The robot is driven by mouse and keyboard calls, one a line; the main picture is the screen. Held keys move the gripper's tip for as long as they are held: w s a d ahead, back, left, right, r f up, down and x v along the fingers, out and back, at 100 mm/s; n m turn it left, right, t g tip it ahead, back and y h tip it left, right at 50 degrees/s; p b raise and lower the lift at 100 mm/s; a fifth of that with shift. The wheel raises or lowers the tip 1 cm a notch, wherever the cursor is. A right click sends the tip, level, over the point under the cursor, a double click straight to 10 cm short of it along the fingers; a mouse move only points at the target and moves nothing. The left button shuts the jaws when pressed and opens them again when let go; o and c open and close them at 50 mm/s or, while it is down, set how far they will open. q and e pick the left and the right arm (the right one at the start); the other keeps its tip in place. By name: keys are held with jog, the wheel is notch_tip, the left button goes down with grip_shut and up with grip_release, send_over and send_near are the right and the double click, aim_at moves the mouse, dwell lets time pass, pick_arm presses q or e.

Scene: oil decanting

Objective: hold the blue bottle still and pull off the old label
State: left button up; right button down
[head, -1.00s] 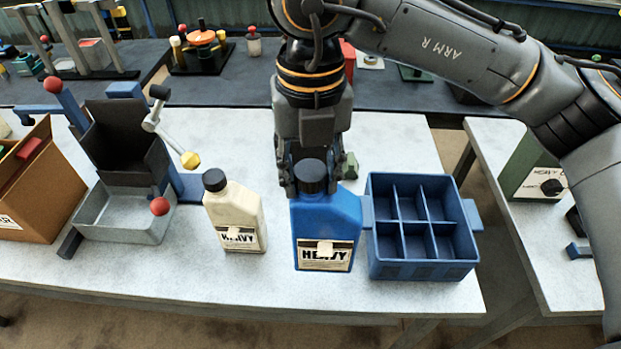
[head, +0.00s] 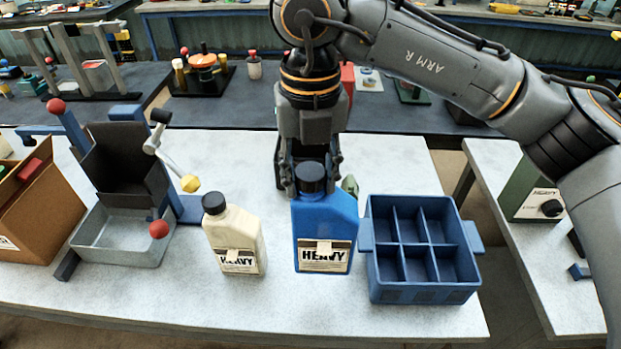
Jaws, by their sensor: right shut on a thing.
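The blue bottle (head: 343,218) stands upright near the middle of the head view, with a black cap (head: 310,178). Its front carries a label (head: 324,256) reading HEAVY, with a small pale tab over the upper middle of the label. My right gripper (head: 311,188) comes down from above and behind the bottle. It is shut on the bottle near the neck; the cap and shoulder partly hide the fingertips. I cannot tell whether the bottle's base touches the table. My left gripper is not in view.
A cream bottle (head: 236,229) with a similar label stands to the left. A blue divided crate (head: 420,293) with empty compartments sits close on the right. A grey metal tray device (head: 122,248) and a cardboard box (head: 40,222) stand farther left. The table front (head: 250,310) is clear.

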jog(key=shift+w+a+r+p, duration=0.1)
jog(key=shift+w+p, duration=0.2)
jog(key=shift+w, duration=1.8)
notch_tip(320, 180, down, 13)
jog(key=b, duration=1.1)
dwell(1.3)
dwell(0.3)
